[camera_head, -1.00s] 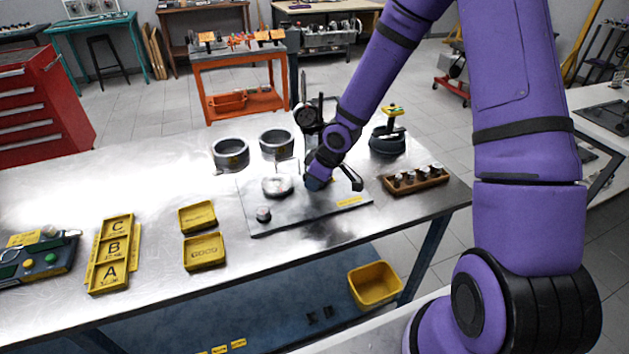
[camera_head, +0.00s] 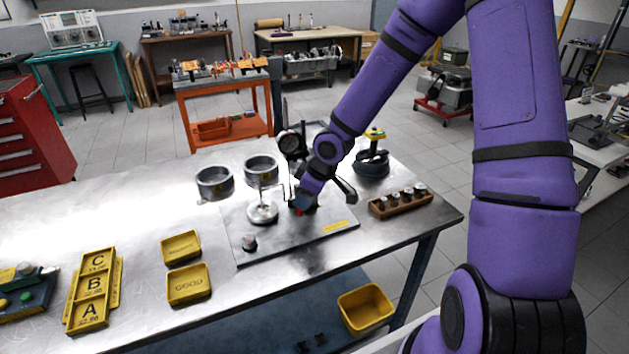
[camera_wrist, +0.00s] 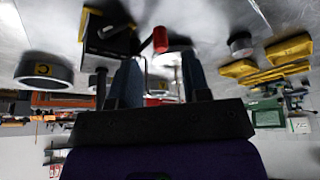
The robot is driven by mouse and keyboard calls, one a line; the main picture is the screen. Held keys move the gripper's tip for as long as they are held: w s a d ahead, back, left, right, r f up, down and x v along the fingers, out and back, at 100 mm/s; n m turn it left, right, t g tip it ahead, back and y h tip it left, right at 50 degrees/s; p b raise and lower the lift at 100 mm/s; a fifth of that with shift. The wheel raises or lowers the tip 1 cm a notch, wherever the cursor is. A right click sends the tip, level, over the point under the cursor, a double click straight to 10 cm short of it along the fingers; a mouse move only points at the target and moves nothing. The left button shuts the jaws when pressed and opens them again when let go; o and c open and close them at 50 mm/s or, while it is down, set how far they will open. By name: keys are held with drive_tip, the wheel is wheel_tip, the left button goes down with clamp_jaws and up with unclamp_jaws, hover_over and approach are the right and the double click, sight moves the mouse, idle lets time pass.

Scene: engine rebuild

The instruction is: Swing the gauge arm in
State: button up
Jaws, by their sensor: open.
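A gauge fixture stands on a grey base plate (camera_head: 283,243) on the bench. The plate carries a round metal platform (camera_head: 262,214). A thin gauge arm (camera_head: 281,186) appears above the platform's right side; its exact pose is hard to make out. My gripper (camera_head: 305,205) is at the fixture, right of the platform, and hides part of it. In the wrist view my gripper (camera_wrist: 163,72) is open, its two fingers apart. A red-ended part (camera_wrist: 160,40) shows between and beyond the fingertips, with no clear contact. A dark block (camera_wrist: 108,38) is beside the left finger.
Two metal rings (camera_head: 215,182) (camera_head: 261,170) stand behind the plate. A wooden rack (camera_head: 398,203) with several small parts and a dark round stand (camera_head: 372,160) are at the right. Yellow trays (camera_head: 187,285) and a lettered holder (camera_head: 95,290) are at the left, with bare bench between.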

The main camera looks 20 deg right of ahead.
drive_tip(key=v, duration=0.6)
idle(0.4)
idle(0.3)
drive_tip(key=s+d+r+m+h, duration=0.2)
drive_tip(key=s+r+m+h, duration=0.1)
drive_tip(key=s+r, duration=0.4)
drive_tip(key=s+d+r+m+h, duration=0.25)
drive_tip(key=s+r, duration=0.25)
drive_tip(key=r, duration=0.5)
drive_tip(key=s+r+m+t+y, duration=0.1)
drive_tip(key=s+r+m, duration=0.1)
drive_tip(key=s+r, duration=0.2)
drive_tip(key=s+a+r+m+t+y, duration=0.1)
drive_tip(key=s+r, duration=0.3)
drive_tip(key=s, duration=0.6)
drive_tip(key=shift+a+r+m, duration=0.2)
drive_tip(key=shift+r+m, duration=0.1)
drive_tip(key=shift+m, duration=0.05)
